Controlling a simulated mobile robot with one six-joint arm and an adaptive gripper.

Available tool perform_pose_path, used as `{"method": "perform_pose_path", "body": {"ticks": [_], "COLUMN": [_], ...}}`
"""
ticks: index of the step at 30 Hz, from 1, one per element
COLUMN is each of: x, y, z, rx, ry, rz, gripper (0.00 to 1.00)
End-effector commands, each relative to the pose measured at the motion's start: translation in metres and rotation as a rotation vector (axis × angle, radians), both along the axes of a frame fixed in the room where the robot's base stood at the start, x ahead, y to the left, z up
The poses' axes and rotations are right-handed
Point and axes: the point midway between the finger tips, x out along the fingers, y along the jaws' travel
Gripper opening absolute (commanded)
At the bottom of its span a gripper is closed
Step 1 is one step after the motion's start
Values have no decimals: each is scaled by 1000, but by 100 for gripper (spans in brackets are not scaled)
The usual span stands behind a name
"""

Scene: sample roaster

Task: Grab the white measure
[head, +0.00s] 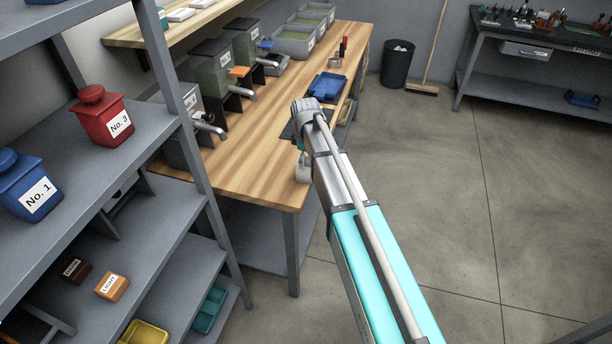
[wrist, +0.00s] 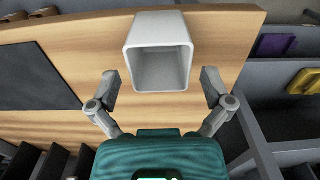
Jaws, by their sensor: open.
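The white measure (wrist: 160,50) is a square, open-topped cup on the wooden bench, near its edge. In the wrist view its open mouth faces me, and it stands centred a little beyond my fingertips. My gripper (wrist: 160,88) is open, with one finger on each side of the line to the measure and nothing between them. In the head view a small part of the measure (head: 303,170) shows near the bench's front corner. My arm hides most of my gripper there.
The wooden bench (head: 262,178) carries grey-green machines (head: 213,68) along its back, a blue tray (head: 326,87) and a dark mat (wrist: 38,78). A grey shelf with a red canister (head: 101,117) and a blue canister (head: 27,185) stands at left. The floor at right is open.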

Motion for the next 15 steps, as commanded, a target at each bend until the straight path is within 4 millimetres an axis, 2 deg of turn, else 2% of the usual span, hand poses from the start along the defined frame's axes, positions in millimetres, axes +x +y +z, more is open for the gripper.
{"method": "perform_pose_path", "body": {"ticks": [1, 6, 15], "x": [0, 0, 0], "y": [0, 0, 0], "z": [-8, -18, -21], "rx": [0, 0, 0], "ry": [0, 0, 0], "rz": [0, 0, 0], "gripper": [100, 100, 100]}}
